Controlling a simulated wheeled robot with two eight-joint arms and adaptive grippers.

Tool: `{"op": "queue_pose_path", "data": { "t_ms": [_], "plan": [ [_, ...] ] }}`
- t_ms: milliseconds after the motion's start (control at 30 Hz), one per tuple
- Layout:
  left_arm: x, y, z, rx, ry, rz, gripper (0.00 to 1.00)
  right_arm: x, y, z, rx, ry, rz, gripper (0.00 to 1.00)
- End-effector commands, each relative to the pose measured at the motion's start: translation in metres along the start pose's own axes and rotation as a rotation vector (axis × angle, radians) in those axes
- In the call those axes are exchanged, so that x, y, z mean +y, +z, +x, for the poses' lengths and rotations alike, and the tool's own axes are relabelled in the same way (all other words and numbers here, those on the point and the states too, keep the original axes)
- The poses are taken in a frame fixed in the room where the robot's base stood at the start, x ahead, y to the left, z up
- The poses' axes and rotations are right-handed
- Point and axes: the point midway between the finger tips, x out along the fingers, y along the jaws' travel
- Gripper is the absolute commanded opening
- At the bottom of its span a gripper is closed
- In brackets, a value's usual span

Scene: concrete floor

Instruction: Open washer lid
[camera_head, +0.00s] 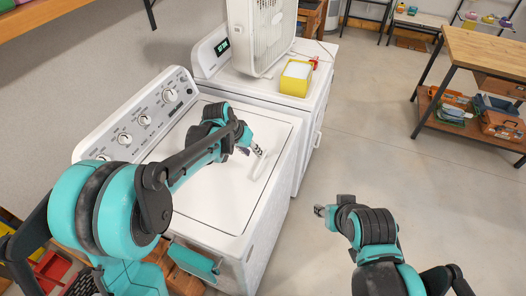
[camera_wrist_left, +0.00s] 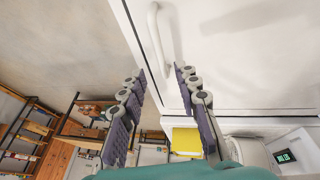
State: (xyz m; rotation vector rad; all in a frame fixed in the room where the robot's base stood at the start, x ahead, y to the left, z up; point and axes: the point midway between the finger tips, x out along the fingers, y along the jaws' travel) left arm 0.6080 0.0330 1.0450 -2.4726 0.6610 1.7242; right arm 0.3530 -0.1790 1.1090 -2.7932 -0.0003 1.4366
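The washer lid (camera_head: 215,201) is white and lies shut on top of the washer (camera_head: 262,226), which has a knob panel along its back. In the left wrist view a white curved handle (camera_wrist_left: 156,40) stands on the lid (camera_wrist_left: 225,60). My left gripper (camera_head: 258,150) is over the lid's right part.
A dryer (camera_head: 306,110) stands behind the washer, bearing a white box fan (camera_head: 262,35) and a yellow container (camera_head: 295,78). A wooden table (camera_head: 485,50) with a lower shelf is at the right. The concrete floor between is clear.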

Motion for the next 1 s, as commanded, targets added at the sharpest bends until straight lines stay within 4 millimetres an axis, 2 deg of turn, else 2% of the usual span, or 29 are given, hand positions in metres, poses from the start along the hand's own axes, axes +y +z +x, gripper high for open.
{"op": "queue_pose_path", "data": {
  "t_ms": [400,567,800,833,933,1000],
  "plan": [
    [0.0,0.0,0.065,0.0,0.0,0.001,0.32,0.0,0.01,0.014,0.0,0.0,0.0,0.4],
    [0.0,0.0,0.074,0.001,0.0,0.0,0.32,0.0,0.011,0.015,0.0,0.0,0.0,0.4],
    [0.0,0.0,0.075,0.001,0.0,0.0,0.32,0.0,0.011,0.015,0.0,0.0,0.0,0.4],
    [0.0,0.0,0.075,0.001,0.0,0.0,0.29,0.0,0.011,0.015,0.0,0.0,0.0,0.4],
    [0.0,0.0,0.075,0.001,0.0,0.0,0.03,0.0,0.011,0.015,0.0,0.0,0.0,0.4],
    [0.0,0.0,0.074,0.001,0.0,0.0,0.0,0.0,0.011,0.015,0.0,0.0,0.0,0.4]
  ]
}}
